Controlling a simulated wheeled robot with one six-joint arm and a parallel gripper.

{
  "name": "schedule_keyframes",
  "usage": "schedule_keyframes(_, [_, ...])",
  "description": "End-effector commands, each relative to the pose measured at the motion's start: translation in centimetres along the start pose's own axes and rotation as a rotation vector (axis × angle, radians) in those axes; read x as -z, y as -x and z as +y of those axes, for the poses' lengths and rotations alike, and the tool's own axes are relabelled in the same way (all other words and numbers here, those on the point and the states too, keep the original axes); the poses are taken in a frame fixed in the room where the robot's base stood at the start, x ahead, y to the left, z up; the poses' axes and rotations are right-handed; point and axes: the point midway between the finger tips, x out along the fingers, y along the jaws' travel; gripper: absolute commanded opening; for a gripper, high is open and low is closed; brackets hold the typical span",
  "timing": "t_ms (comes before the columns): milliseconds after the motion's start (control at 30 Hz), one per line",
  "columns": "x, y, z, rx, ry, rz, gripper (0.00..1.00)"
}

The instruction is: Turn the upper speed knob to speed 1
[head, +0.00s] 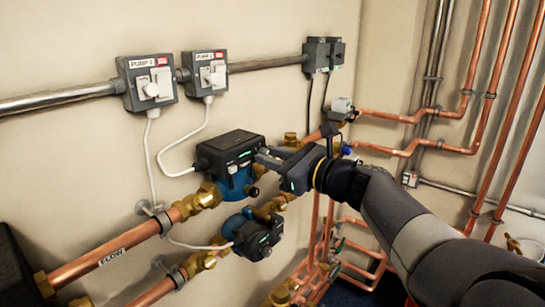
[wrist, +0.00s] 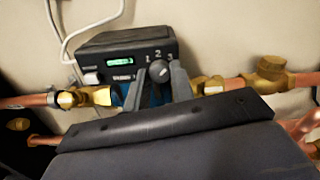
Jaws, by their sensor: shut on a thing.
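The upper pump (head: 231,147) has a black control box on a blue body. In the wrist view its box (wrist: 108,48) shows a lit green display (wrist: 119,61) and the numbers 1, 2 and 3 in an arc above the speed knob (wrist: 158,70). The knob is dark and round with a light mark; where the mark points is hard to tell. My gripper (head: 267,157) reaches the box's front from the right. In the wrist view its two fingers stand on either side of the knob, shut on it. The head view hides the knob behind the fingers.
A lower pump (head: 257,240) sits just below, with its own dark box. Brass valves (head: 205,196) and copper pipes (head: 120,250) run close by. Switch boxes PUMP 2 (head: 147,82) and PUMP 1 (head: 205,72) hang on the wall above, with white cables.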

Motion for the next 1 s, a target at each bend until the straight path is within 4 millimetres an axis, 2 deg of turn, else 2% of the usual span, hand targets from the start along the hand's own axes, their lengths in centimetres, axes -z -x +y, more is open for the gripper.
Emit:
schedule_keyframes(33, [0.0,0.01,0.01,0.0,0.0,0.0,0.13])
schedule_keyframes(200, [0.0,0.01,0.01,0.0,0.0,0.0,0.0])
schedule_keyframes(567, [0.23,0.01,0.06,0.0,0.07,-0.001,0.0])
schedule_keyframes(1000, [0.57,0.01,0.13,0.0,0.425,-0.002,0.0])
